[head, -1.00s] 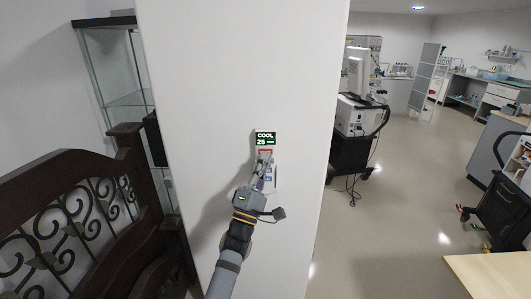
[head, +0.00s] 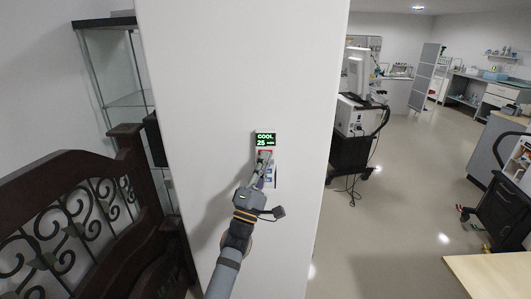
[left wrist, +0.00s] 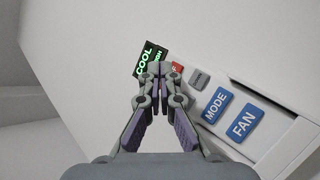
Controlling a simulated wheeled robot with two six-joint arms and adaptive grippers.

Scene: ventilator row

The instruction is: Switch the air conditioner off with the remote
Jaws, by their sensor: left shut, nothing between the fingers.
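The remote (head: 270,171) is mounted on the white pillar, its lower part partly behind my left gripper. Its dark display (head: 265,139) reads COOL and 25 in green. In the left wrist view the display (left wrist: 147,59) is partly hidden by the fingertips. A red button (left wrist: 178,68) lies just right of the fingertips, its label partly covered. A grey button (left wrist: 199,78) and blue MODE (left wrist: 216,105) and FAN (left wrist: 243,122) buttons follow. My left gripper (head: 263,158) is shut and empty, its tips over the red button's area; contact cannot be told. My right gripper is out of view.
The white pillar (head: 240,70) fills the middle. A dark carved wooden bench (head: 70,215) and a glass cabinet (head: 120,75) stand at the left. A ventilator cart (head: 352,140) stands right of the pillar, with open floor (head: 400,220) beyond.

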